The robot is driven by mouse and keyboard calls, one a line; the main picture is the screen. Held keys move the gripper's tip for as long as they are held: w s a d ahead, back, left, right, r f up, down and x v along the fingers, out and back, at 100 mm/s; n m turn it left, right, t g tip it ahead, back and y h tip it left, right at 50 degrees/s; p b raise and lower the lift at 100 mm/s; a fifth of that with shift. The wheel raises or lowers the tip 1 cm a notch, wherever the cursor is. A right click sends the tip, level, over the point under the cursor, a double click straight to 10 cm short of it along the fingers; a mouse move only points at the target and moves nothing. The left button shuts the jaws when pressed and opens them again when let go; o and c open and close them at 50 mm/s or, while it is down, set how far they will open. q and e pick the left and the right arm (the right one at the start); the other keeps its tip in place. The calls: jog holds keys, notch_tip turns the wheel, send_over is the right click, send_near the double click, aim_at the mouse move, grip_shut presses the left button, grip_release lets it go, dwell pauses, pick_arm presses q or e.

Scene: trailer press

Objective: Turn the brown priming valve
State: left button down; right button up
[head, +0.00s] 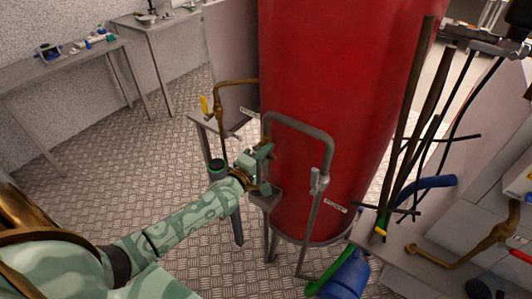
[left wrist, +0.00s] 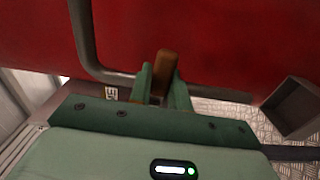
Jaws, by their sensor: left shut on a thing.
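The brown priming valve (left wrist: 165,68) shows in the left wrist view as a brown handle standing between my two green fingers. My left gripper (left wrist: 160,88) is shut on it, with one finger on each side. In the head view my left gripper (head: 266,168) is at the front left of the big red tank (head: 330,100), beside a bent grey pipe (head: 298,125). There the gripper hides most of the valve, and I cannot make out its handle. My right gripper is in neither view.
A brass pipe with a yellow-handled valve (head: 204,104) stands left of the tank. Dark rods and hoses (head: 425,130) crowd the right side, above a grey bench. A blue cylinder (head: 346,277) lies low by the tank. The patterned metal floor (head: 110,180) at left is clear.

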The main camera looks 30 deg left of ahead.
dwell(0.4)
pick_arm(q)
jog(key=c, duration=1.3)
grip_release()
jog(key=s+a+p, duration=0.1)
jog(key=s, duration=1.5)
jog(key=shift+s+a+p, duration=0.15)
jog(key=shift+a+p, duration=0.05)
jog(key=shift+p, duration=0.15)
